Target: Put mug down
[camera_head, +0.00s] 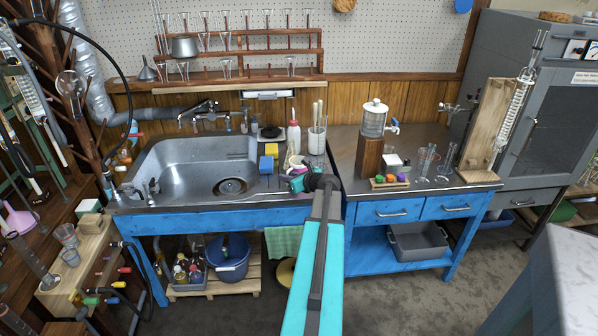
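My arm reaches up from the bottom centre to the right end of the sink counter (329,160). My gripper (298,178) is at its far end, low over the counter and mostly hidden by my wrist. Just beyond it is a small pale, rounded thing with purple and yellowish parts (297,164), which may be the mug. It is too small and too covered to tell whether my fingers are around it or whether it touches the counter. No other clear mug shows.
The steel sink (198,167) lies left of my gripper. Yellow and blue sponges (267,164), a white bottle (294,136) and a white container with upright tools (317,138) crowd the counter nearby. A glass dispenser (374,120) stands on a wooden block to the right.

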